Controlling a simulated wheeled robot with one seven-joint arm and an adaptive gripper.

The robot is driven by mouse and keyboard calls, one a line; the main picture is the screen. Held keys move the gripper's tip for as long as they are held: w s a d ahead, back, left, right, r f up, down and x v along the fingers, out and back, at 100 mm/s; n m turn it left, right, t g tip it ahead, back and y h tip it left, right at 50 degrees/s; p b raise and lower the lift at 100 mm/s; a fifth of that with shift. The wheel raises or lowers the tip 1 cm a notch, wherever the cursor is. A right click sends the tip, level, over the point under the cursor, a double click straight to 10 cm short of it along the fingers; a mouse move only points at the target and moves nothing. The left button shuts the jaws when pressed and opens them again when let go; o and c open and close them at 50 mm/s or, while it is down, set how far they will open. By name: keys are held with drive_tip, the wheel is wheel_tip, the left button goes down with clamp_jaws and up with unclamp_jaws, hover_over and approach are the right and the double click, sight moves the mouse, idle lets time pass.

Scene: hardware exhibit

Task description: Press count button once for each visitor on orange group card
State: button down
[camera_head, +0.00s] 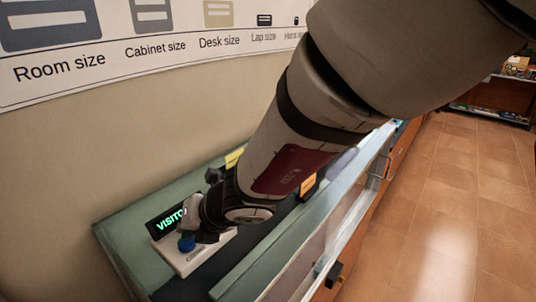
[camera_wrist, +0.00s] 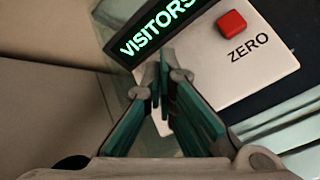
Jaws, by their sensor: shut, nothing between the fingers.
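The white counter box (camera_head: 179,260) stands on the counter, with a dark display (camera_head: 166,221) showing green letters that begin "VISITO". In the wrist view the display (camera_wrist: 155,28) reads "VISITORS", and a red button (camera_wrist: 232,22) labelled "ZERO" is on the box. A blue round part (camera_head: 186,242), apparently a button, shows at my gripper (camera_head: 190,229) in the head view; in the wrist view it is hidden. My gripper's fingers (camera_wrist: 162,80) are shut and empty, pointing at the box near the display. Contact cannot be told. An orange card (camera_head: 308,185) is partly hidden by my arm; its text is unreadable.
A yellow card (camera_head: 234,157) stands behind my arm. The green counter top (camera_head: 125,240) meets a beige wall carrying a size chart (camera_head: 150,50). A glass-sided case edge (camera_head: 330,230) runs along the front. Tiled floor (camera_head: 440,230) is open at right.

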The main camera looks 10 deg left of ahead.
sight(189, 240)
drive_tip(key=shift+r+p, duration=0.45)
drive_tip(key=shift+p, duration=0.1)
drive_tip(key=shift+s+r+p, duration=0.15)
drive_tip(key=shift+r+p, duration=2.25)
drive_tip(key=shift+p, duration=0.7)
drive_tip(key=shift+d, duration=0.1)
drive_tip(key=s+d+r+n+b, duration=0.1)
drive_tip(key=d+r+n, duration=0.5)
drive_tip(key=d+n, duration=0.25)
drive_tip(key=d+r+n+b, duration=0.2)
drive_tip(key=d+r+n, duration=0.4)
drive_tip(key=d+n, duration=0.25)
drive_tip(key=s+d+n+h+b, duration=0.1)
drive_tip(key=s+d+n+h, duration=0.2)
drive_tip(key=d, duration=0.6)
drive_tip(key=s+d+f+n+t+h, duration=0.1)
drive_tip(key=s+d+n+h, duration=0.1)
drive_tip(key=s+d+n, duration=0.3)
drive_tip(key=s+d+n+t+h+b, duration=0.1)
drive_tip(key=s+d+n+h, duration=0.2)
drive_tip(key=d, duration=1)
drive_tip(key=s+n, duration=0.1)
drive_tip(key=n, duration=0.2)
drive_tip(key=shift+f+h+b, duration=0.15)
drive_tip(key=shift+h+b, duration=0.15)
drive_tip(key=shift+b, duration=0.05)
